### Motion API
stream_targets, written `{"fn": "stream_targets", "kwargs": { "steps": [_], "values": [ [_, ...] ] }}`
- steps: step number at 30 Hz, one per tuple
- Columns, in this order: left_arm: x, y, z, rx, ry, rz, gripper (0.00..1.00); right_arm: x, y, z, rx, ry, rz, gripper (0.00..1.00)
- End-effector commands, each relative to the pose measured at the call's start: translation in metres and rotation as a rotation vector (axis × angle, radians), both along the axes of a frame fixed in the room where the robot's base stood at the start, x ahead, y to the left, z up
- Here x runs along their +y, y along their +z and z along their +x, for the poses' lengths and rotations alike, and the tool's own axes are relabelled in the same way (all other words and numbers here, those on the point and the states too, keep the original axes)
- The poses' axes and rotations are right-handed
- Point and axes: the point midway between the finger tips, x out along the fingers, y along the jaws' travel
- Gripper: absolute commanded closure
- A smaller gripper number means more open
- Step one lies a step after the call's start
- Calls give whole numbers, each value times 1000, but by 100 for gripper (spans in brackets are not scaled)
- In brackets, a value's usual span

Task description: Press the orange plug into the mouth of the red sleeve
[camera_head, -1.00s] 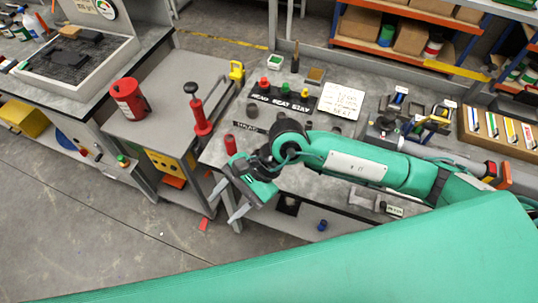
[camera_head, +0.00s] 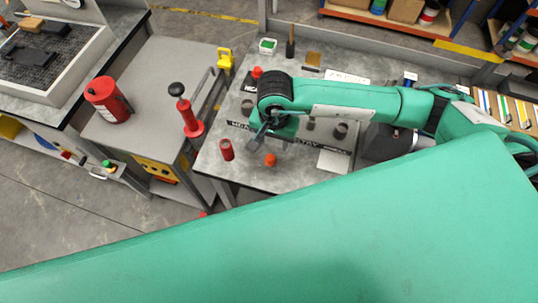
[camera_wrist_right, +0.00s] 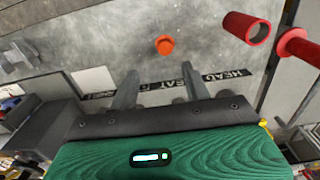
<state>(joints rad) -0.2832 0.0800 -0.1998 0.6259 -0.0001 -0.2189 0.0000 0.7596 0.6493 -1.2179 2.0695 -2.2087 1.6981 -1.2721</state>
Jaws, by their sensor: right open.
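The orange plug (camera_head: 270,159) stands on the grey bench top near its front edge; it also shows in the right wrist view (camera_wrist_right: 165,46), beyond the fingertips. The red sleeve (camera_head: 226,149) stands upright to the left of the plug, apart from it. Its open, empty-looking mouth shows in the right wrist view (camera_wrist_right: 257,32). My right gripper (camera_head: 273,138) is just behind the plug in the head view. Its two fingers (camera_wrist_right: 160,84) are spread with nothing between them. My left gripper is not in view.
A dark strip with white lettering (camera_head: 240,125) lies on the bench (camera_head: 250,178). Small dark cylinders (camera_head: 340,131) stand right of my gripper. A red hand pump (camera_head: 190,118) and red canister (camera_head: 107,100) stand on the left-hand table.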

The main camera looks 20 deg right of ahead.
Motion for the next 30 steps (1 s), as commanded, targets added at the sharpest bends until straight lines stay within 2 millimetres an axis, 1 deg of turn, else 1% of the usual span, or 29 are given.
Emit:
{"fn": "stream_targets", "kwargs": {
  "steps": [1, 3, 6, 7, 10, 15, 18, 20, 22, 24, 27, 30],
  "values": [
    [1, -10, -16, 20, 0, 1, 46, 1, -16, -1, 4, -1, 1, 52],
    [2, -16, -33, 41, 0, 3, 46, 1, -30, 0, 3, -2, 1, 52],
    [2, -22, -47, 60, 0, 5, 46, 1, -45, 0, 2, -1, 3, 52],
    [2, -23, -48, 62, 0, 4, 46, 1, -49, 0, 2, -1, 3, 52],
    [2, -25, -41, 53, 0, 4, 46, 1, -56, 1, 0, -2, 3, 52],
    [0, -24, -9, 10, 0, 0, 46, 2, -63, 1, 1, -2, 2, 52],
    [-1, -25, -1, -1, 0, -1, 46, 4, -75, 3, 3, -2, 2, 52],
    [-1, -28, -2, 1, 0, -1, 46, 6, -84, 4, 3, -2, 4, 52],
    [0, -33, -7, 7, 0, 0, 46, 6, -97, 5, 3, -3, 3, 52],
    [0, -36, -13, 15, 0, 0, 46, 6, -106, 5, 2, -2, 3, 52],
    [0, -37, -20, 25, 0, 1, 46, 6, -110, 6, 0, -2, 3, 52],
    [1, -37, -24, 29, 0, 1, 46, 6, -109, 6, -1, -1, 3, 52]
  ]
}}
